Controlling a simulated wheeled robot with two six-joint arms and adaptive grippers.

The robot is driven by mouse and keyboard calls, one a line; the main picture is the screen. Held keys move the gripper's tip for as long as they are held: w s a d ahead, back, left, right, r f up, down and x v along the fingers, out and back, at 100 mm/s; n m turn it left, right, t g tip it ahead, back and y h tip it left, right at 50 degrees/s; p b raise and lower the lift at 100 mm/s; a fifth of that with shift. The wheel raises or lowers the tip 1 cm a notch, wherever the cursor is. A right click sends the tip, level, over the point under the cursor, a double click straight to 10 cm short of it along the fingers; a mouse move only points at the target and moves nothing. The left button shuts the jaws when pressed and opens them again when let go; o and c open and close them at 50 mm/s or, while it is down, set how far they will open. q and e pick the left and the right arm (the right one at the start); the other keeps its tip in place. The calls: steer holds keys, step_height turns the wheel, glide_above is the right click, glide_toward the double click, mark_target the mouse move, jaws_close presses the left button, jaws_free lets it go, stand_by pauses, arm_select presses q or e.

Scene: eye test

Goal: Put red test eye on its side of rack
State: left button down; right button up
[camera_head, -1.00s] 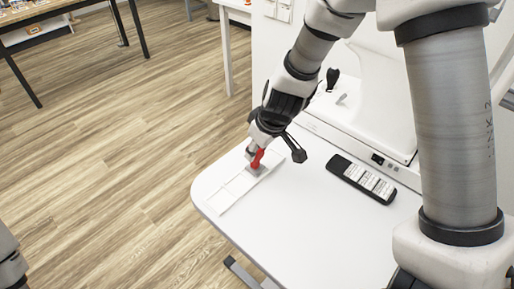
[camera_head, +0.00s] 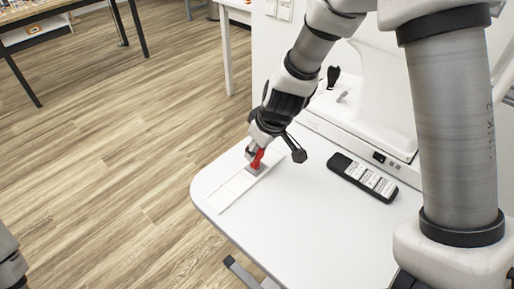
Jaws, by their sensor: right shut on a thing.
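A red test eye (camera_head: 257,159) is in the jaws of my right gripper (camera_head: 254,152), at the far end of the white rack (camera_head: 222,199). A small grey part shows just under the red piece, over the rack. I cannot tell whether the test eye rests in the rack or is just above it. The rack is a flat white strip along the left edge of the white table (camera_head: 290,215). The gripper hides part of the rack's far end. Only a bit of my left arm shows at the lower left edge; its gripper is out of view.
A black remote-like device with white labels (camera_head: 362,177) lies on the table right of the gripper. A white machine (camera_head: 370,115) stands behind it at the table's back. The middle and front of the table are clear. Wooden floor lies to the left.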

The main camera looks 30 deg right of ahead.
steer(key=shift+f, duration=0.15)
steer(key=o, duration=0.9)
steer(key=shift+o, duration=0.2)
steer(key=v, duration=1.2)
